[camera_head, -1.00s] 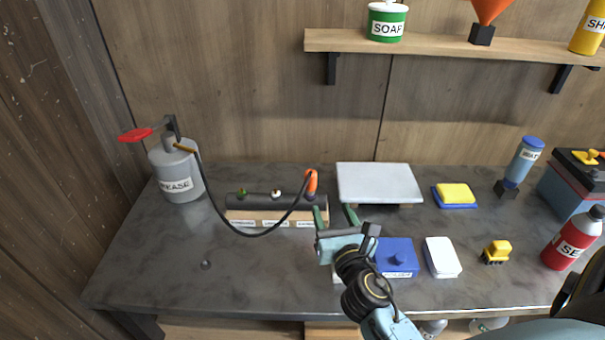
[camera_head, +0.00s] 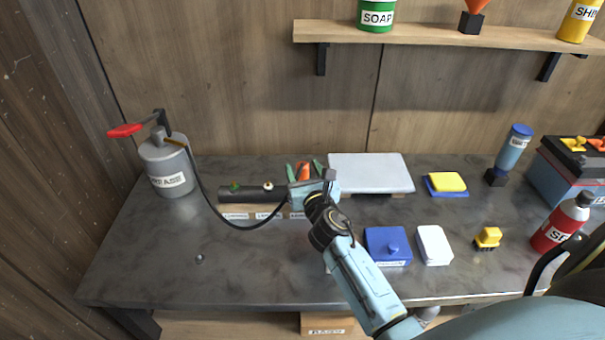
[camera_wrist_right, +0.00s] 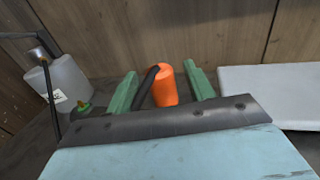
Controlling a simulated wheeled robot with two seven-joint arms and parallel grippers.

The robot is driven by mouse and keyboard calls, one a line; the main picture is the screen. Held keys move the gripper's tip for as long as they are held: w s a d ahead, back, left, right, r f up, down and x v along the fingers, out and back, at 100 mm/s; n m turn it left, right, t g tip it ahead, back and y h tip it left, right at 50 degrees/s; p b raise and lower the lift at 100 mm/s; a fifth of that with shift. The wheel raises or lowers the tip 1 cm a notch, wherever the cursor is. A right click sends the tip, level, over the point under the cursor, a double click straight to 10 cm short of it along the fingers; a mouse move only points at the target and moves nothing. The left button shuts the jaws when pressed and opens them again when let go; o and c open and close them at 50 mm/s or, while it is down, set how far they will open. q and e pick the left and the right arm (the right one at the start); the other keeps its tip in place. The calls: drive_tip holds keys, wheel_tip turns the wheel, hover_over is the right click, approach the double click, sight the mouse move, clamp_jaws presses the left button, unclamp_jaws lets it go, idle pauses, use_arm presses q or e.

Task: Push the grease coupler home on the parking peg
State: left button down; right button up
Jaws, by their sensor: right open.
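The orange grease coupler (camera_head: 303,171) stands at the right end of the dark bar on the bench, with the black hose running to it. In the right wrist view the coupler (camera_wrist_right: 165,86) is upright between the two green fingers. My right gripper (camera_head: 304,168) is open, with a finger on each side of the coupler and gaps visible on both sides. The parking peg under the coupler is hidden by the gripper, so I cannot tell how deep the coupler sits. My left gripper is not in view.
The grey grease can (camera_head: 168,168) with a red handle stands at the left. A dark bar (camera_head: 251,194) carries green and white fittings. A pale plate (camera_head: 371,173) lies right of my gripper. A blue box (camera_head: 387,247) and white box (camera_head: 434,245) sit nearer the front.

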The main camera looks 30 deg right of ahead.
drive_tip(key=shift+w+d, duration=0.2)
drive_tip(key=shift+w, duration=0.35)
clamp_jaws()
